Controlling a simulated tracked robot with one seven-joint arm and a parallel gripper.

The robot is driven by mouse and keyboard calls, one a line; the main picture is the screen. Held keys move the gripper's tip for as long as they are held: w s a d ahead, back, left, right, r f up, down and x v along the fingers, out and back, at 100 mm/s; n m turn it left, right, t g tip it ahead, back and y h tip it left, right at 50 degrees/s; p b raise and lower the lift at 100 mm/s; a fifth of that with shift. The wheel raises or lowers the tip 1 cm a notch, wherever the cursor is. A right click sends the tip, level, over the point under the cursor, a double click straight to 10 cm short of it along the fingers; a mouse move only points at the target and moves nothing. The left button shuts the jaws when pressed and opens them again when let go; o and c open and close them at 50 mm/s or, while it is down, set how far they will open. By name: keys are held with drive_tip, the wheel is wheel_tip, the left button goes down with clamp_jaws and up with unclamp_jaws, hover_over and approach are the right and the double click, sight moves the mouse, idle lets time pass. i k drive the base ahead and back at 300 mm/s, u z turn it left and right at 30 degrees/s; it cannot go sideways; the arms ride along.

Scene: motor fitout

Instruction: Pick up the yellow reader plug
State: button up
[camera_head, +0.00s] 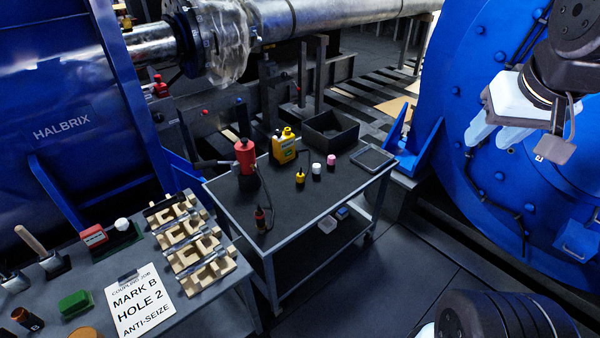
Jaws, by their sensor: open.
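A small yellow plug (299,175) with a dark tip stands on the black top of the cart (230,205), near its middle. A white plug (316,168) and a pink plug (331,160) stand in a row to its right. My gripper (488,142) is at the upper right, with pale blue-white fingers pointing down and left. It is open with nothing seen between the fingers. It is well to the right of the cart and apart from the plugs, in front of the blue machine.
A dark red-tipped tool (260,218) is at the cart's front. A bench with a sign (140,303) is left. A blue flanged machine (450,100) is right.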

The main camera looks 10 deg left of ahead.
sight(300, 176)
drive_tip(key=i, duration=0.95)
drive_tip(key=u, duration=1)
